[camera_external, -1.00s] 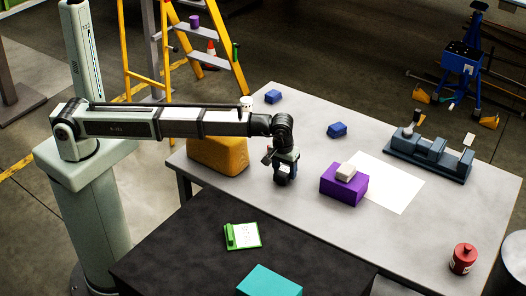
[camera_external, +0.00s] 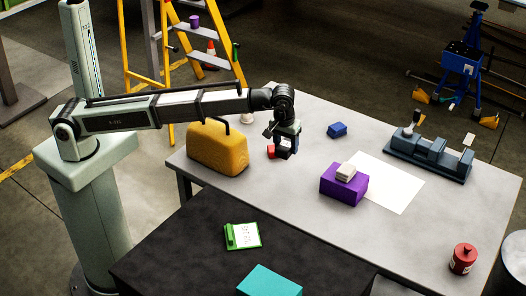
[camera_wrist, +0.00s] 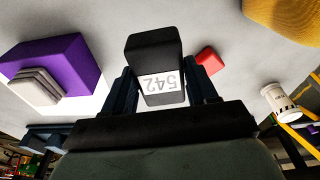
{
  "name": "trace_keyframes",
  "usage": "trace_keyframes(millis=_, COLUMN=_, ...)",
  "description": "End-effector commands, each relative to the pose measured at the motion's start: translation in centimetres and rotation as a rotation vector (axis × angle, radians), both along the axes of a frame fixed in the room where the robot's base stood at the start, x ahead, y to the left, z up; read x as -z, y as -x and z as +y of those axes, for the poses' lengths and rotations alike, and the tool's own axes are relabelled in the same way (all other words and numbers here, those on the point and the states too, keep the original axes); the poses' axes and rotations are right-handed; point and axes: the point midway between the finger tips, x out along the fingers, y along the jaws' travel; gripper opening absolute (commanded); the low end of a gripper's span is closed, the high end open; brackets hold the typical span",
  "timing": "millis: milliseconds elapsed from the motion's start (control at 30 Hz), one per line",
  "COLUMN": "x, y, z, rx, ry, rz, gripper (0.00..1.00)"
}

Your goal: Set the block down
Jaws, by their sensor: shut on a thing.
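My gripper (camera_external: 287,143) is over the left part of the light grey table. In the wrist view my gripper (camera_wrist: 164,92) is shut on a black block (camera_wrist: 153,46) with a white label marked 542, one finger on each side. In the external view the held block shows only as a small dark shape under the fingers. It looks raised above the table, but the exact gap cannot be told. A small red block (camera_external: 270,151) lies on the table close beside it, also seen in the wrist view (camera_wrist: 209,60).
A yellow toolbox-like case (camera_external: 215,150) stands left of my gripper, with a white cup (camera_external: 247,118) behind. A purple box (camera_external: 343,186) with a pale block (camera_external: 345,172) on top, white paper (camera_external: 400,184) and a blue block (camera_external: 337,130) lie to the right. Table between is clear.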

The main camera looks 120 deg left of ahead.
Motion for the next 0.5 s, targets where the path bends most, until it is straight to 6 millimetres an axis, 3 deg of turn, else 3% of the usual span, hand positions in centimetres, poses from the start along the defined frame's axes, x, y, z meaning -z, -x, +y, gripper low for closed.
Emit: trace_keyframes(millis=500, x=0.4, y=9.4, z=14.3, rx=-0.223, ry=0.003, rz=0.005, gripper=0.02)
